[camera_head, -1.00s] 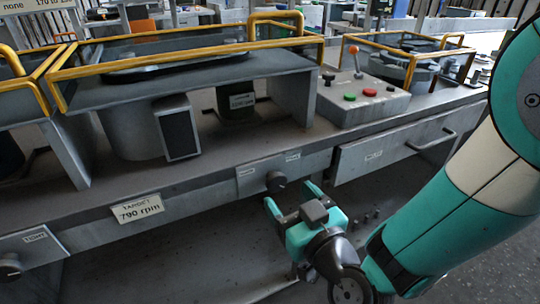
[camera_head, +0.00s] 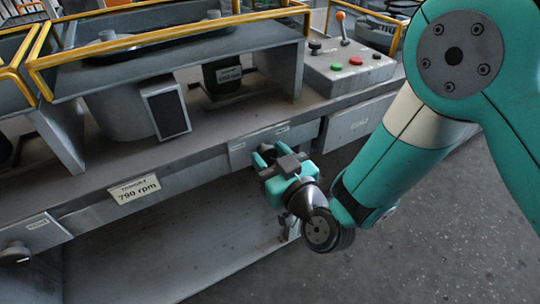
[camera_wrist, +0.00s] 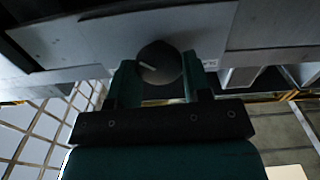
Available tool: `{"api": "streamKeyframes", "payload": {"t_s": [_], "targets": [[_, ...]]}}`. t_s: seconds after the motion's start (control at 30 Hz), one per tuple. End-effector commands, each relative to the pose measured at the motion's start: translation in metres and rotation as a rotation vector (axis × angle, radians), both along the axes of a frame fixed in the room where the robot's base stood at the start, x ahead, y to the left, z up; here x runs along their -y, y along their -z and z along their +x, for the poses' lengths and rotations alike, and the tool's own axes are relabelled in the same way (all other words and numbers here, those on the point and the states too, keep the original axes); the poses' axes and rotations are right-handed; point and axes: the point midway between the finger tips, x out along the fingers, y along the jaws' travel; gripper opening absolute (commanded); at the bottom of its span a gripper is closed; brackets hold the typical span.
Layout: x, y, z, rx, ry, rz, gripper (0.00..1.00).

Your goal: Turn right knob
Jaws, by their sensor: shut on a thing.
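The right knob (camera_wrist: 160,61) is dark and round, with a pale pointer line to the left of its middle, on the grey front panel in the wrist view. My gripper (camera_head: 266,155) is at this panel in the head view, where its fingers and body hide the knob. In the wrist view the two teal fingers of my gripper (camera_wrist: 159,77) stand on either side of the knob. My gripper is shut on the knob.
A left knob (camera_head: 15,254) sits on the bench front at far left. A sign reading "TARGET 790 rpm" (camera_head: 135,190) hangs between them. A control box (camera_head: 350,66) with red and green buttons stands on top. Open floor lies below right.

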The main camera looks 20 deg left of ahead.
Motion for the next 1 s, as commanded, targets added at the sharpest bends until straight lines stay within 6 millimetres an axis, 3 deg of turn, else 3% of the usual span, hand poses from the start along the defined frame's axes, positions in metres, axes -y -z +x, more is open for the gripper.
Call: {"api": "streamKeyframes", "payload": {"t_s": [0.37,1.0], "targets": [[0.0001,-0.0001,0.0006,-0.078,0.001,0.07,0.21],[0.0019,0.0002,0.0028,-0.422,0.001,0.365,0.21]]}}
